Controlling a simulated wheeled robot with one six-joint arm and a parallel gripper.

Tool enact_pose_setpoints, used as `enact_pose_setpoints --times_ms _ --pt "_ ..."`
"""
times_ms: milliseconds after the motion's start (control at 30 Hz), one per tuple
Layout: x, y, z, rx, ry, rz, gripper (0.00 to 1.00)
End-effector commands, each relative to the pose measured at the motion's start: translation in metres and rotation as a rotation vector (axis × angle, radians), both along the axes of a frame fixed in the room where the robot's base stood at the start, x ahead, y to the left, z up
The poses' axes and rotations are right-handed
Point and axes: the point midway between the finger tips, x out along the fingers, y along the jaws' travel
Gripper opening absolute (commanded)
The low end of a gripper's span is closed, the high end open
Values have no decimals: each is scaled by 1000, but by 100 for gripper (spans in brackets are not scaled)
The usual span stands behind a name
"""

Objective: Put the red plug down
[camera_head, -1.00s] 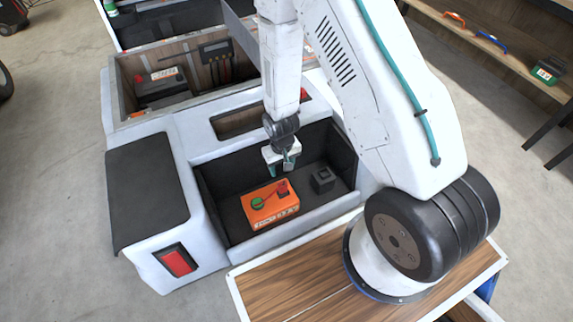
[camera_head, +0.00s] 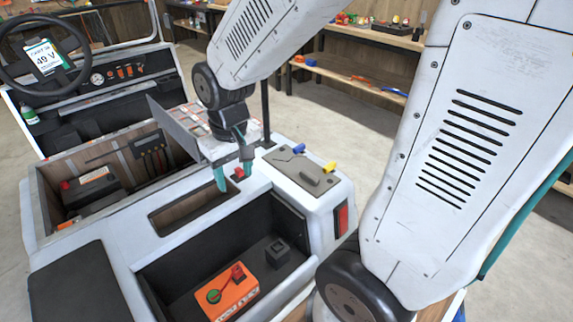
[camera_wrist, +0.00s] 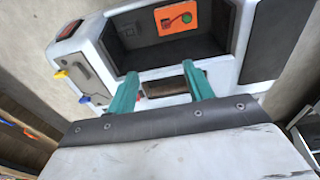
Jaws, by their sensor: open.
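A small red block (camera_head: 239,173), which may be the red plug, shows on the cart's white ledge beside the wood-lined opening. My gripper (camera_head: 233,178) is open, with its two teal fingers on either side of it in the head view. In the wrist view my gripper (camera_wrist: 160,92) is open too, with a bit of red (camera_wrist: 141,94) beside the left finger. Whether a finger touches it, I cannot tell. Another red piece (camera_head: 238,272) is on the orange box (camera_head: 228,296), beside a green round part (camera_head: 213,296); the box sits in the dark bay.
A small black block (camera_head: 277,252) stands in the bay (camera_head: 190,262). The wood-lined opening (camera_head: 185,212) lies just left of my gripper. A grey panel with blue and yellow handles (camera_head: 303,175) is at the right. A raised lid (camera_head: 172,128) stands at the left.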

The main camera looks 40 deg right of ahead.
Motion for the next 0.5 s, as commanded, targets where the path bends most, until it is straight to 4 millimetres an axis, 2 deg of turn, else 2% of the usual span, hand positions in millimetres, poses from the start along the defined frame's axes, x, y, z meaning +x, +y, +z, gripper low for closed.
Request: enact_pose_setpoints --times_ms 33,200,400,500 --pt "-15 -2 20 0 -18 -1 52" --pt "-70 -6 67 -1 -33 -1 52" --pt "-127 -9 96 -2 -44 -2 52" --pt "-144 -9 102 -3 -46 -2 52"
